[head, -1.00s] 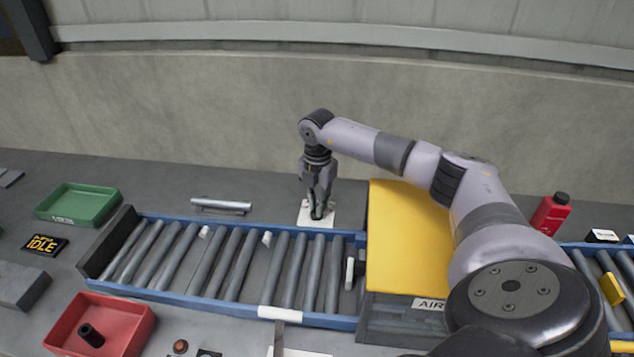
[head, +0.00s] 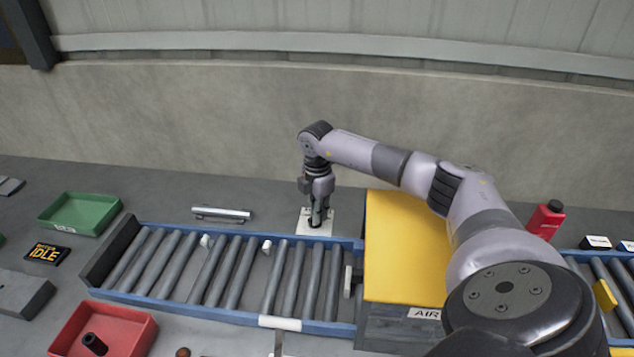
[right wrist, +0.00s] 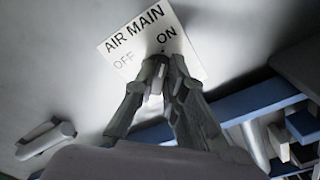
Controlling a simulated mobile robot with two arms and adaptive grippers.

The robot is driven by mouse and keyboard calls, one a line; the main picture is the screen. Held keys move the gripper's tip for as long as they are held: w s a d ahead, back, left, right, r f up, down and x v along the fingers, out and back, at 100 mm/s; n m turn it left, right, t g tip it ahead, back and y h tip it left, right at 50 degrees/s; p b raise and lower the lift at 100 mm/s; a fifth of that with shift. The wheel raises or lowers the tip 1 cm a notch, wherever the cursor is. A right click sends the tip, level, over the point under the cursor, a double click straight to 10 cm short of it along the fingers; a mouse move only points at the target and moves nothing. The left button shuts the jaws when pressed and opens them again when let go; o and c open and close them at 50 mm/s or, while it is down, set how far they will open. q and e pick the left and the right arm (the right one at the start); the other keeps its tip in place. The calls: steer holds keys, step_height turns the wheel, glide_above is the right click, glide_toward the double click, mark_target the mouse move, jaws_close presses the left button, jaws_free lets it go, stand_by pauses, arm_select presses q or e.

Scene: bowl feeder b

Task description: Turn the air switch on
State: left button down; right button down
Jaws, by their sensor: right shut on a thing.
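The air switch's white plate (head: 329,217) lies on the bench behind the roller conveyor. In the right wrist view the plate (right wrist: 135,50) reads AIR MAIN, with OFF at left and ON at right. My right gripper (head: 316,223) points down onto the plate. In the right wrist view its fingertips (right wrist: 165,64) are together just below the word ON. They are shut on the switch handle, which is mostly hidden between them. My left gripper is not in view.
The blue-edged roller conveyor (head: 174,304) runs in front of the plate. A yellow-topped AIR box (head: 400,250) stands right of it, under my right arm. A metal bar (head: 222,213) lies to the left. Green (head: 80,212) and red (head: 140,330) trays stand further left.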

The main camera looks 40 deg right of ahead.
steer(key=c, duration=1.6)
jaws_free()
steer(key=shift+c, duration=0.2)
step_height(320, 180, up, 12)
